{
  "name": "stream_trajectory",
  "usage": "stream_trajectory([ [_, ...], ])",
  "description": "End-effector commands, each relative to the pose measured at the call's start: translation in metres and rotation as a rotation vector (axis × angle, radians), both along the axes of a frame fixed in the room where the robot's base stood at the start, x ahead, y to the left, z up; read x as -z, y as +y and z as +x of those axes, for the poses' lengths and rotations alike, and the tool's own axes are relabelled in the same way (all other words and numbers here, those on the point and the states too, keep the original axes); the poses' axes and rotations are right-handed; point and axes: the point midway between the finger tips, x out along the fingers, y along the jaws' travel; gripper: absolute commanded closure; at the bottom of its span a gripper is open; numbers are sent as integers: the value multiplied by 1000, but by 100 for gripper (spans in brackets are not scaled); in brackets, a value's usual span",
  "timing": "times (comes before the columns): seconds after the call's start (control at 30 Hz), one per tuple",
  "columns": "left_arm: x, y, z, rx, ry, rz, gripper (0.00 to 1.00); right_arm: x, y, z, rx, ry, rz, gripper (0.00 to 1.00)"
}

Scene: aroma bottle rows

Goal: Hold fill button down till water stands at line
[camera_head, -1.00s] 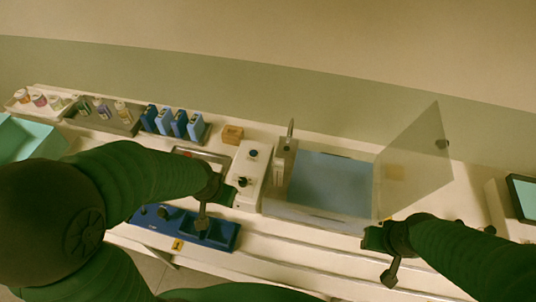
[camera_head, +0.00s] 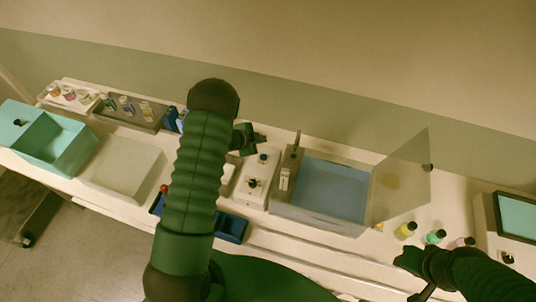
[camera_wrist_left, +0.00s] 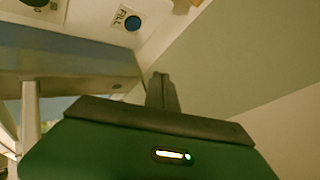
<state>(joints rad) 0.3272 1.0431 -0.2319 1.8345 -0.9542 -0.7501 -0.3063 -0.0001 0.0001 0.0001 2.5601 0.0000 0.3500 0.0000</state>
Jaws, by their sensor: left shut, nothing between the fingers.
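The blue fill button (camera_head: 263,158) is on top of a white control box (camera_head: 257,185) with a black knob (camera_head: 253,183). In the left wrist view the blue button (camera_wrist_left: 132,23) sits beside the word FILL. My left gripper (camera_head: 252,138) is shut and empty, just behind and left of the button in the head view. Its closed fingers (camera_wrist_left: 162,92) point toward the box, apart from the button in the wrist view. A grey tank (camera_head: 330,190) with a blue interior stands right of the box. I cannot make out a water level or line. My right gripper (camera_head: 408,262) is at the lower right; its jaws are unclear.
A clear panel (camera_head: 403,175) stands up at the tank's right. Bottle racks (camera_head: 130,112), a teal bin (camera_head: 50,140) and a pale tray (camera_head: 122,168) are at left. A blue tray (camera_head: 232,228) is partly hidden by my arm.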

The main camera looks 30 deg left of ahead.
Motion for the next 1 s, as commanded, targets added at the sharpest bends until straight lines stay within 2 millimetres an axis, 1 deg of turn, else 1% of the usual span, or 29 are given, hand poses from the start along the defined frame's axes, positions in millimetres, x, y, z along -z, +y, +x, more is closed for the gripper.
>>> stream_trajectory([
  [0.17, 2, 0, 0, -1, 1, 0, 100, 2, 0, 0, 0, 0, 0, 64],
  [0.27, 7, -1, 0, -1, 2, -1, 100, 6, 0, 0, 0, 0, 0, 64],
  [0.37, 17, -1, 0, -1, 2, -1, 100, 15, 0, 0, 0, 0, 0, 64],
  [0.7, 68, -1, 0, -2, 2, -1, 100, 56, 0, 0, 0, 0, 0, 64],
  [0.8, 81, -1, 0, -3, 2, -1, 100, 66, 0, 0, 0, 0, 0, 64],
  [0.9, 88, -1, 0, -3, 1, -1, 100, 71, 0, 0, 0, 0, 0, 64],
  [1.0, 89, -1, 0, -3, 0, -1, 100, 72, 0, 0, 0, 0, 0, 64],
])
